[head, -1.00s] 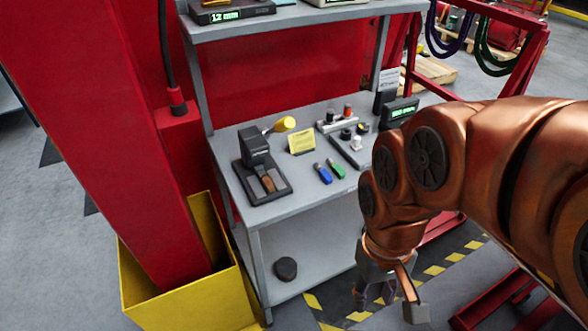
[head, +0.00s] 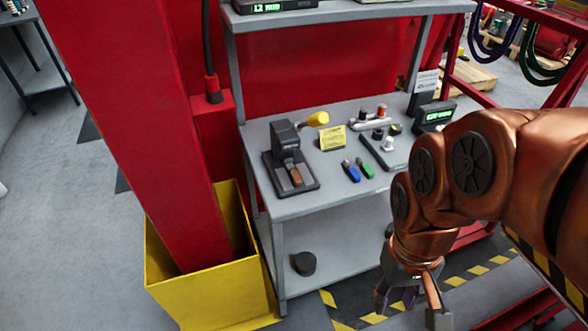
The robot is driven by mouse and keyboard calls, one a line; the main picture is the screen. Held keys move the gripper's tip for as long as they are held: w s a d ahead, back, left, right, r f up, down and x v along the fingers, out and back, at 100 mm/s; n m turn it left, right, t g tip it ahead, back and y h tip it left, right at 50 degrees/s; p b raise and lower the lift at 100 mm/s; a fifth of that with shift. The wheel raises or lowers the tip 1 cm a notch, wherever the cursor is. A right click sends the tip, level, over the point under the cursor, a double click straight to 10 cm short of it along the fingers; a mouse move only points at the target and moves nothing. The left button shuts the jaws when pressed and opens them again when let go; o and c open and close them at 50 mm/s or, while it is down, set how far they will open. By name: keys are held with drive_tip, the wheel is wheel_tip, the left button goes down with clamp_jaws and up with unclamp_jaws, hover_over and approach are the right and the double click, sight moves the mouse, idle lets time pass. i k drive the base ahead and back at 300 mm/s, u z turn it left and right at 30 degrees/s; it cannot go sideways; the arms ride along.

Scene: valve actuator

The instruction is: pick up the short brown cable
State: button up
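I cannot make out a short brown cable in the head view. Two looped cables, one purple (head: 499,38) and one dark green (head: 541,62), hang from the red rack (head: 480,95) at the upper right. A small brown piece (head: 296,176) sits in a dark device on the bench; it does not look like a cable. My gripper (head: 410,306) points down in front of the bench at the lower right. Its fingers are spread apart, and I see nothing held between them.
The grey bench (head: 300,207) carries the dark device (head: 286,146), a yellow note (head: 332,138), a blue (head: 351,171) and a green piece (head: 366,168). A red column (head: 130,120) stands in a yellow bin (head: 205,298) at left. Floor is clear at far left.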

sight(295, 175)
drive_tip(key=z, duration=1.85)
drive_tip(key=k, duration=1.55)
drive_tip(key=u, duration=1.85)
drive_tip(key=i, duration=0.5)
drive_tip(key=u, duration=0.05)
